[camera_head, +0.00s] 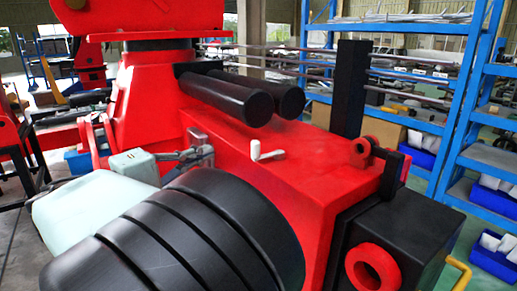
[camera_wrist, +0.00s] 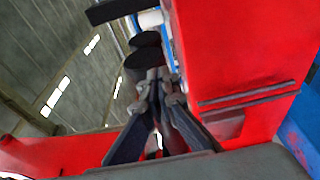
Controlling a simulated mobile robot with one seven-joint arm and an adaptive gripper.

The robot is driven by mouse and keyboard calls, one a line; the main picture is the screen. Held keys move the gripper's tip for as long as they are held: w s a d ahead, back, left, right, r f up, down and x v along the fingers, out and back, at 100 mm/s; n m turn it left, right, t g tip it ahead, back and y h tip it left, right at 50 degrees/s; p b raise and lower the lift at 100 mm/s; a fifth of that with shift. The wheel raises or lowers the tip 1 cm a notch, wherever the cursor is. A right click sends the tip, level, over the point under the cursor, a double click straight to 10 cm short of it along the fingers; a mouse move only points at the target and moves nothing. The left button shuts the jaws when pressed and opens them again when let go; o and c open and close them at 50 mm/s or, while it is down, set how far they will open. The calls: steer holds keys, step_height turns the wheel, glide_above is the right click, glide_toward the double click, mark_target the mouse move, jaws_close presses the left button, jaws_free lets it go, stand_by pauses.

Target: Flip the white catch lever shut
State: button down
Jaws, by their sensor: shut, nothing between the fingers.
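The white catch lever (camera_head: 267,155) is a small bent piece on the red crane body, near the upper edge of its side in the head view. It has a short upright part at the left and an arm reaching right. My gripper (camera_head: 207,152) is left of the lever and apart from it, its fingers pointing right, close to a grey plate on the red body. In the wrist view my gripper (camera_wrist: 157,76) has its fingertips together with nothing between them. A white cylindrical piece (camera_wrist: 150,19) shows beyond the fingertips there; I cannot tell whether it is the lever.
Two black cylinders (camera_head: 240,100) lie above and behind the lever. A black ribbed drum (camera_head: 190,235) fills the lower foreground. A black post (camera_head: 350,88) and a red ring bracket (camera_head: 365,150) stand to the right. Blue shelving (camera_head: 465,100) is behind. Air around the lever looks clear.

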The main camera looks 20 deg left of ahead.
steer(key=w+d, duration=0.5)
steer(key=d, duration=0.2)
steer(key=shift+w, duration=0.3)
steer(key=shift+d, duration=0.2)
stand_by(0.4)
